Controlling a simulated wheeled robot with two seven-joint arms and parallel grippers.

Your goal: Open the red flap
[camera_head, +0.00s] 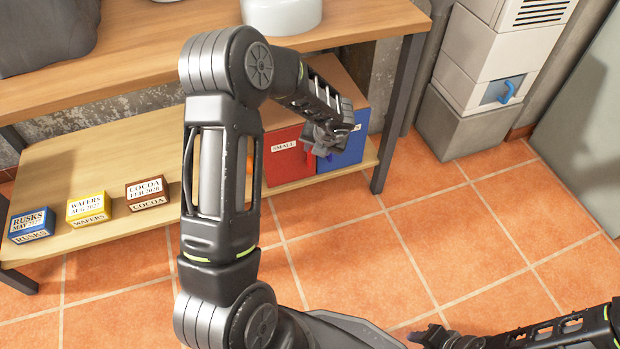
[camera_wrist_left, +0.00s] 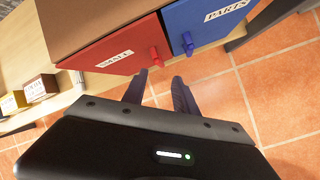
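The red flap (camera_head: 284,160) is the left front of a brown box on the lower shelf and carries a label reading SMALL. It looks closed. In the left wrist view the red flap (camera_wrist_left: 115,57) has a red knob (camera_wrist_left: 156,56) near its right edge. My left gripper (camera_head: 322,147) is in front of the box; its two fingers (camera_wrist_left: 158,88) are spread with a gap between them, just short of the red knob. Nothing shows between them. My right gripper (camera_head: 428,337) is low at the bottom right, far from the box, and its fingers are too small to judge.
A blue flap (camera_head: 345,145) labelled PARTS with a blue knob (camera_wrist_left: 188,44) sits right beside the red one. Boxes of rusks (camera_head: 31,224), wafers (camera_head: 88,207) and cocoa (camera_head: 147,193) stand on the shelf to the left. The tiled floor in front is clear.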

